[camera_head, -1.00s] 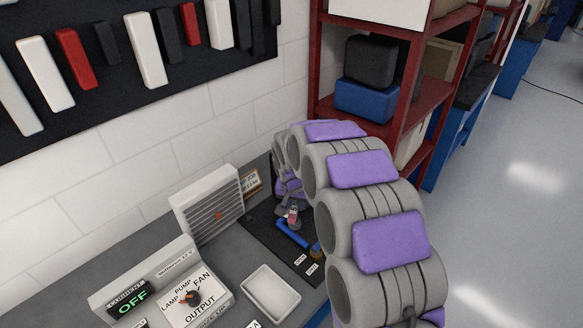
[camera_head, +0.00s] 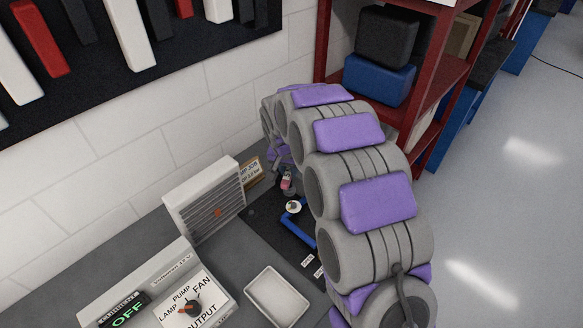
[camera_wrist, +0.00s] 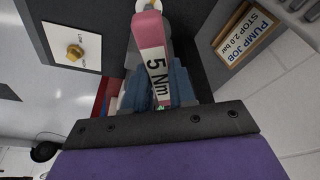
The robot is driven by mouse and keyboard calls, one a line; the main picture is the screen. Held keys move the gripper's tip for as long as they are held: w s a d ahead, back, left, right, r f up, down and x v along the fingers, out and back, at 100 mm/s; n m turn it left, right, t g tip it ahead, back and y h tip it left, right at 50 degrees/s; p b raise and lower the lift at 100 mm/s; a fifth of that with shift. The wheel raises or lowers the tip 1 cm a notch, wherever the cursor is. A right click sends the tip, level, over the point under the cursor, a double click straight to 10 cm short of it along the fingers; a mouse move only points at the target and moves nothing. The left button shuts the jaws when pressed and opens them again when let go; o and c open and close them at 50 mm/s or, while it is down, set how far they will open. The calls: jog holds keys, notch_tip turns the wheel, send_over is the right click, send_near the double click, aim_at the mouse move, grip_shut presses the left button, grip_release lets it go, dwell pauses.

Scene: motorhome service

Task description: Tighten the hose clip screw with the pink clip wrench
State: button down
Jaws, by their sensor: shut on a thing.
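The pink clip wrench (camera_wrist: 151,55) is in my gripper (camera_wrist: 152,98), which is shut on it. In the head view the wrench (camera_head: 287,183) is a small pink piece below my gripper.
A grey slatted unit (camera_head: 208,200) stands left of the mat. A white tray (camera_head: 276,297) and a control panel reading OFF (camera_head: 127,312) are nearer. A "PUMP JOB STOP 2.0 bar" sign (camera_wrist: 247,32) stands close by.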

aim_at(292, 186)
jog(key=shift+a+f, duration=0.15)
jog(key=shift+f, duration=0.05)
jog(key=shift+s+f, duration=0.1)
jog(key=shift+f, duration=0.1)
notch_tip(292, 186, down, 5)
jog(key=shift+r+b, duration=0.1)
jog(key=shift+b, duration=0.8)
jog(key=shift+a, duration=0.1)
jog(key=shift+d+r, duration=0.1)
jog(key=shift+d, duration=0.8)
jog(key=shift+a, duration=0.8)
jog(key=shift+d+f, duration=0.2)
jog(key=shift+d, duration=0.6)
jog(key=shift+a+f+b, duration=0.15)
jog(key=shift+f+b, duration=0.1)
jog(key=shift+b, duration=0.1)
jog(key=shift+a+f, duration=0.15)
jog(key=shift+a, duration=0.3)
